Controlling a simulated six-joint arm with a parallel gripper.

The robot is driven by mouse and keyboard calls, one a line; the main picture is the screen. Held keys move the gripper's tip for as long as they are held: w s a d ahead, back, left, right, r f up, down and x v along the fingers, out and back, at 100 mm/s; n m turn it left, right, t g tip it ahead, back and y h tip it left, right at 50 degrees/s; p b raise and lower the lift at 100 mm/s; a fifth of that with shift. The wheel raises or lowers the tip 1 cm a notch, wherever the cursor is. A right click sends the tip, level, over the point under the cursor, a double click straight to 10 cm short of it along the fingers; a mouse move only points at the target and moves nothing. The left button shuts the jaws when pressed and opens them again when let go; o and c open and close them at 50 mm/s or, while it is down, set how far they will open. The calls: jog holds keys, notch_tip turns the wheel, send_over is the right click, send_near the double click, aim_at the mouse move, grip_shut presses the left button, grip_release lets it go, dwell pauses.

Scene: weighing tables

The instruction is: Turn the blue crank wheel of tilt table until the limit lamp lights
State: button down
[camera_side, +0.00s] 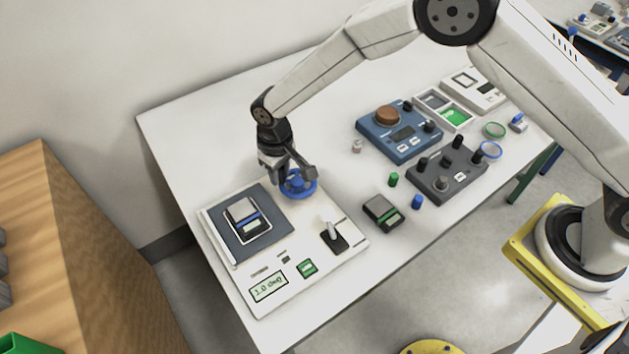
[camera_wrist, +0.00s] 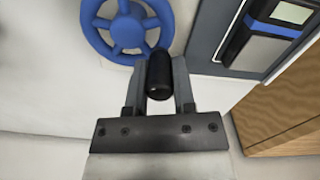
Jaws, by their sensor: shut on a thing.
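The tilt table (camera_side: 335,262) is a white base at the front left of the bench with a dark blue plate (camera_side: 225,247). Its blue crank wheel (camera_side: 298,190) lies flat at the back right corner and also shows, spoked, in the wrist view (camera_wrist: 127,30). My gripper (camera_side: 290,174) is over the wheel. In the wrist view its jaws (camera_wrist: 160,82) are shut on the wheel's black handle (camera_wrist: 159,76) at the rim. The display (camera_side: 268,287) appears to read 1.0 deg. A small dark square (camera_side: 285,259) sits above it; I cannot tell whether this is the limit lamp. No lit lamp is clear.
A grey block with a blue band (camera_side: 242,215) rests on the plate. A black lever switch (camera_side: 334,236) and a green button (camera_side: 307,268) are on the base. A dark box (camera_side: 382,213), small cylinders and blue and grey instruments stand to the right.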

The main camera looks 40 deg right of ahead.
jog(key=shift+c, duration=2.2)
grip_release()
jog(key=shift+r, duration=0.15)
jog(key=shift+r, duration=3.8)
